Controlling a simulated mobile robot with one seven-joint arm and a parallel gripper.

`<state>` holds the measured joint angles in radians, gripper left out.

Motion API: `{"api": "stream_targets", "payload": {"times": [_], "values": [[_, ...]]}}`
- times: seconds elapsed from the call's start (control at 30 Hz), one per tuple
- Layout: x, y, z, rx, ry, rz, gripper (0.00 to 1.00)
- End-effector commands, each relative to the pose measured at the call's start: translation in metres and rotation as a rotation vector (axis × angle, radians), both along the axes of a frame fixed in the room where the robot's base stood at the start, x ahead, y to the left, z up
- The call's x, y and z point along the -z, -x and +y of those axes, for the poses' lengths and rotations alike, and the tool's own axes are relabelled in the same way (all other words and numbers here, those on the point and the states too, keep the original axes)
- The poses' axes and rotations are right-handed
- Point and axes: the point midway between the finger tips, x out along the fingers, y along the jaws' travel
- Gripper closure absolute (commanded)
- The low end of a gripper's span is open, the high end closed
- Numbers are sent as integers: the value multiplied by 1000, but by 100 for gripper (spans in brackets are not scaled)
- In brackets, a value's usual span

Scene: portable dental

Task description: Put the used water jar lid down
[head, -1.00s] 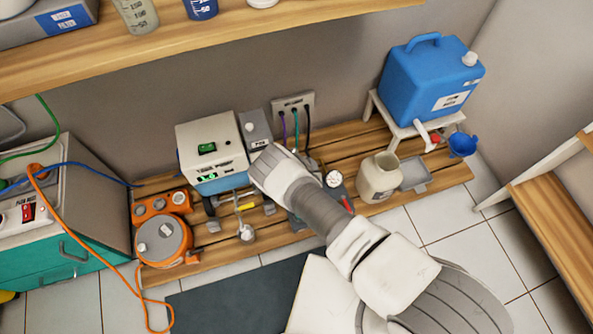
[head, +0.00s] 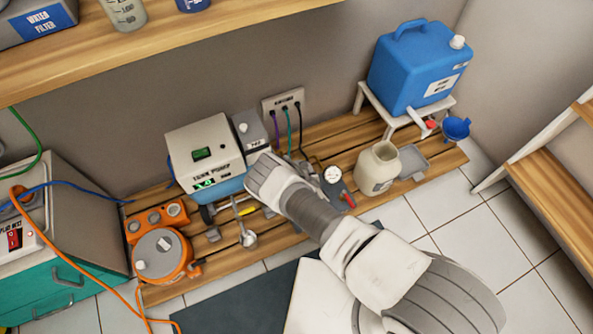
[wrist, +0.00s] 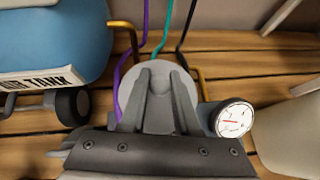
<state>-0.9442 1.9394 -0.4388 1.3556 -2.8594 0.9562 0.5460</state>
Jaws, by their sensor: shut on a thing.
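My gripper (wrist: 160,73) is shut on the used water jar lid (wrist: 160,112), a pale grey round disc with a raised middle, seen from above in the wrist view. The two fingers lie over its middle. The lid appears over or close to the slatted wooden platform; I cannot tell whether it touches. In the head view my arm hides the lid and fingertips, in front of the tank pump. The open cream jar (head: 372,172) stands uncovered on the platform to the right.
The tank pump (head: 208,150) and its blue tank (wrist: 45,35) are close left of my gripper. A round gauge (wrist: 232,119) is close right. Purple, teal and black cables (wrist: 165,25) run behind the lid. Bare slats (head: 330,135) show behind the jar.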

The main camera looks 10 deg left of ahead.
Motion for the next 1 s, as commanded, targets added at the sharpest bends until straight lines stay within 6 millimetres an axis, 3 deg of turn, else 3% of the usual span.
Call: {"api": "stream_targets", "payload": {"times": [0.7,0.73,0.87,1.0], "values": [[12,0,-1,1,0,0,100],[12,0,-1,1,-1,0,66],[12,0,-1,0,0,0,43],[12,0,-1,0,0,0,40]]}}
